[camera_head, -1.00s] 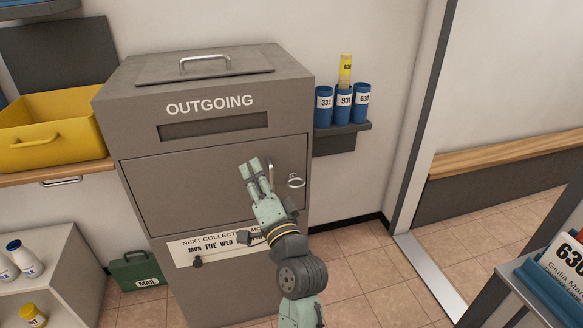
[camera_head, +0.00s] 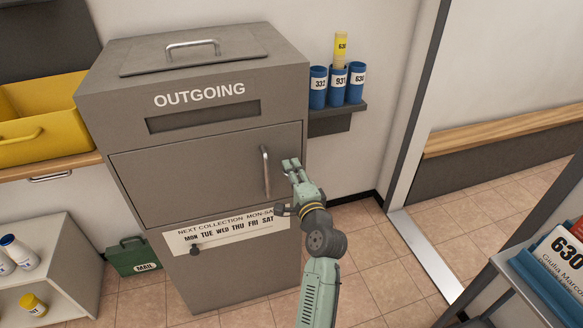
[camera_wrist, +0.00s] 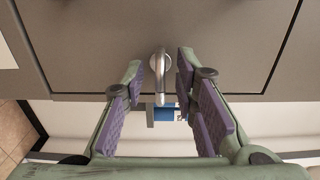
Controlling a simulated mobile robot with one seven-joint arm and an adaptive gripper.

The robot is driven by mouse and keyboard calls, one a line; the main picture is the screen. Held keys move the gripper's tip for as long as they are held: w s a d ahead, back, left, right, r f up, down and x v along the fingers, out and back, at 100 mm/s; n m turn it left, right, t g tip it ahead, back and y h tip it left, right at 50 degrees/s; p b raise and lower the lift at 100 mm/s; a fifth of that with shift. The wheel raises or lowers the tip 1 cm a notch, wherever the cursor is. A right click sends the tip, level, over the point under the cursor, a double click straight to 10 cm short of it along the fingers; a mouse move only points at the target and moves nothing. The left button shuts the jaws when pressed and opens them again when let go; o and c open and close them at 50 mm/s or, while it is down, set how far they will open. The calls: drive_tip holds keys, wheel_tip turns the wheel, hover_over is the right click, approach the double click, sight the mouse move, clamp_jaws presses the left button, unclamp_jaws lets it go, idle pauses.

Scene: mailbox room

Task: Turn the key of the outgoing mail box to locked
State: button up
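The grey outgoing mail box (camera_head: 130,113) stands at left centre in the head view, its front door shut. My gripper (camera_head: 291,164) is at the right part of its front, just right of the door handle (camera_head: 265,171), and covers the key there. A gap shows on both sides. The lock's marking cannot be seen.
A wall shelf (camera_head: 340,112) with blue tubes and a yellow one is close behind the box's right side. A yellow bin (camera_head: 40,140) is at left. A cart with a blue holder (camera_head: 545,268) stands at lower right. The tiled floor between is clear.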

drive_tip(key=shift+w+a, duration=0.15)
drive_tip(key=shift+w, duration=0.3)
drive_tip(key=shift+c, duration=0.2)
clamp_jaws()
